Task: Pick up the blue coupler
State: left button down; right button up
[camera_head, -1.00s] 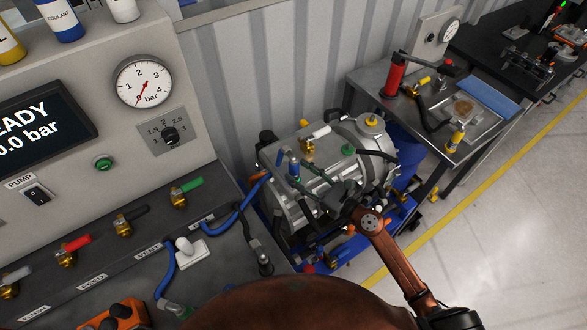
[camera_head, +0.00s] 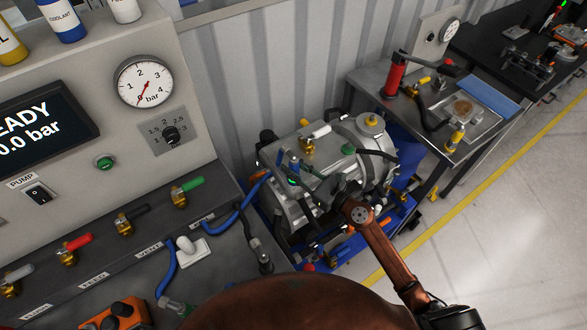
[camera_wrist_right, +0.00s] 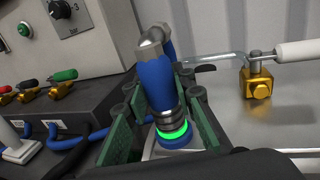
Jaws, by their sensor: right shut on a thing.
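The blue coupler (camera_wrist_right: 157,85) stands nearly upright in the right wrist view, with a silver elbow on top and a glowing green ring near its base. It also shows small in the head view (camera_head: 294,164), on top of the metal drive unit (camera_head: 298,212). My right gripper (camera_wrist_right: 163,122) is shut on the coupler, with a green-padded finger on each side of its lower part. In the head view my right gripper (camera_head: 300,182) reaches over the unit from the lower right. The coupler's lowest part is partly hidden by the gripper. My left gripper is not in view.
A brass valve with a white handle (camera_wrist_right: 258,82) stands right of the coupler. A control panel with a pressure gauge (camera_head: 144,82), coloured valves and blue hoses (camera_head: 238,217) is at left. A metal bench (camera_head: 440,135) stands behind the unit at right.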

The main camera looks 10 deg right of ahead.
aim_at(296, 162)
grip_shut()
jog(key=shift+r, duration=0.1)
jog(key=shift+r+p, duration=0.4)
jog(key=shift+r, duration=0.2)
notch_tip(296, 162, up, 3)
jog(key=shift+s+f+p, duration=0.15)
jog(key=shift+p, duration=0.65)
jog(key=s+r+p, duration=0.4)
jog(key=s+r, duration=0.5)
jog(key=s, duration=0.4)
jog(key=shift+s+a+p, duration=0.2)
jog(key=shift+s+p, duration=0.2)
jog(key=shift+r+p, duration=0.75)
jog(key=shift+p, duration=0.1)
